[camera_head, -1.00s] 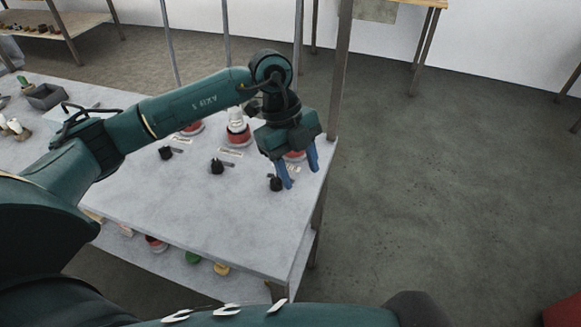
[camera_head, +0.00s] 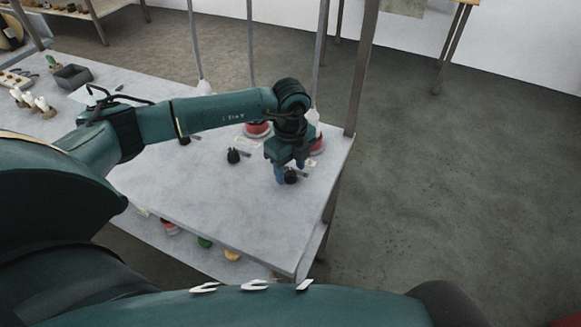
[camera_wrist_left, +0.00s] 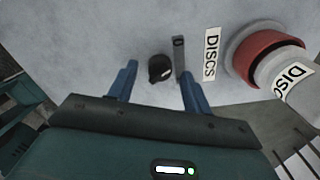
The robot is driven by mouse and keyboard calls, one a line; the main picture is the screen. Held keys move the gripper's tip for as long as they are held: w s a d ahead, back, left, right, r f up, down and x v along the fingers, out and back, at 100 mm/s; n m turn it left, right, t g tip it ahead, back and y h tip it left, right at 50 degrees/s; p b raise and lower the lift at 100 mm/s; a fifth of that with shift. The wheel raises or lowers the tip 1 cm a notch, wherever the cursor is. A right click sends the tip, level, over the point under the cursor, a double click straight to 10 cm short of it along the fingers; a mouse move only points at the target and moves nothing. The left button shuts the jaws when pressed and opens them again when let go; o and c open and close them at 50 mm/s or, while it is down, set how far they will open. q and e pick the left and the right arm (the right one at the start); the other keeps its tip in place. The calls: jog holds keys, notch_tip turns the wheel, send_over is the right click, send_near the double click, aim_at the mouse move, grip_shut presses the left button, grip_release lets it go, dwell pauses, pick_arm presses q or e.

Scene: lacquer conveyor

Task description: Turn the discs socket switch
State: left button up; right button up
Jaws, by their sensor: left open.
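The discs socket switch is a black knob (camera_wrist_left: 160,68) on the pale tabletop in the left wrist view, with a small grey plate (camera_wrist_left: 178,54) beside it. A white label reading DISCS (camera_wrist_left: 211,54) lies to its right. In the head view the knob (camera_head: 291,177) is partly hidden by my gripper. My left gripper (camera_head: 286,178) points down at the right end of the table. In the wrist view its two blue fingers (camera_wrist_left: 158,88) are apart, with the knob between and just beyond their tips. My right gripper is not in view.
A red and grey round socket (camera_wrist_left: 268,58) with a DISCS label stands right of the switch. Another black knob (camera_head: 234,156) and a red-based socket (camera_head: 257,130) are to the left. A metal post (camera_head: 363,70) rises at the table's right corner.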

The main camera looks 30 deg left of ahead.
pick_arm(q)
jog(key=shift+f, duration=0.6)
jog(key=c, duration=1)
